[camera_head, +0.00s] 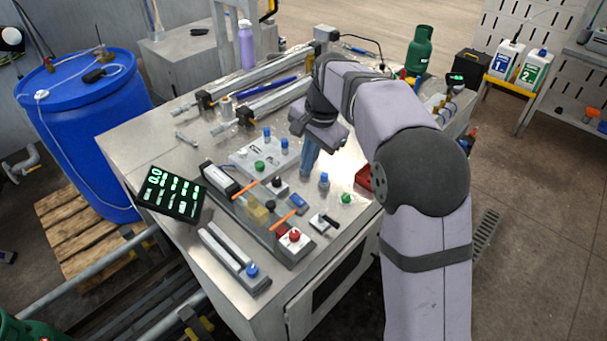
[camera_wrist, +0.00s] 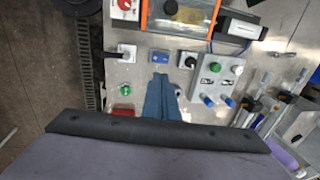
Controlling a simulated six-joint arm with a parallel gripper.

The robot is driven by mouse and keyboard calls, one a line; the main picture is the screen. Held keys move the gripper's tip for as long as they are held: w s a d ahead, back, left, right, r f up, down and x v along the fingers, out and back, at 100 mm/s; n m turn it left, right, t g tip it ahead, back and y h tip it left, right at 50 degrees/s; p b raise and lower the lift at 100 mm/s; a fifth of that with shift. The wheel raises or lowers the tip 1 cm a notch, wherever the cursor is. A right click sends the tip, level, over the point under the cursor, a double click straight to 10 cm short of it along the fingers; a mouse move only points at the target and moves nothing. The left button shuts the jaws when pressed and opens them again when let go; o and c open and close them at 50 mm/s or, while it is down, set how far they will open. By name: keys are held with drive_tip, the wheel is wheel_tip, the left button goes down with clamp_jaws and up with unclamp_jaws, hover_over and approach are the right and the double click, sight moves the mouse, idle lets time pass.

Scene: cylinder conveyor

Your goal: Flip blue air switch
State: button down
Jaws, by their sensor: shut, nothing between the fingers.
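Several blue controls show, and I cannot tell from labels which is the blue air switch. A blue-topped knob (camera_head: 324,179) stands on the table just right of my gripper (camera_head: 305,174) in the head view. Two blue knobs stand on the grey panel, one near (camera_head: 284,143) and one far (camera_head: 267,132); they also show in the wrist view (camera_wrist: 207,99). A flat blue box (camera_head: 297,201) lies nearer the front. My gripper's blue fingers (camera_wrist: 160,80) are shut and empty, pointing down close over the tabletop. They hide part of the table beneath.
A green button (camera_head: 345,198), lever switch (camera_head: 325,222), black knob (camera_head: 278,184) and red knob (camera_head: 294,236) stand around. The conveyor (camera_head: 238,212) lies left of my gripper. A red block (camera_head: 363,178) lies right. A blue-knobbed rail (camera_head: 235,262) is at the front.

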sight(294, 197)
drive_tip(key=a+b, duration=0.1)
drive_tip(key=b, duration=0.3)
drive_tip(key=shift+w, duration=0.4)
drive_tip(key=shift+r, duration=0.15)
drive_tip(key=p+x, duration=0.3)
drive_tip(key=x, duration=1.1)
drive_tip(key=shift+s+p, duration=0.1)
drive_tip(key=shift+p, duration=0.25)
drive_tip(key=shift+a, duration=0.1)
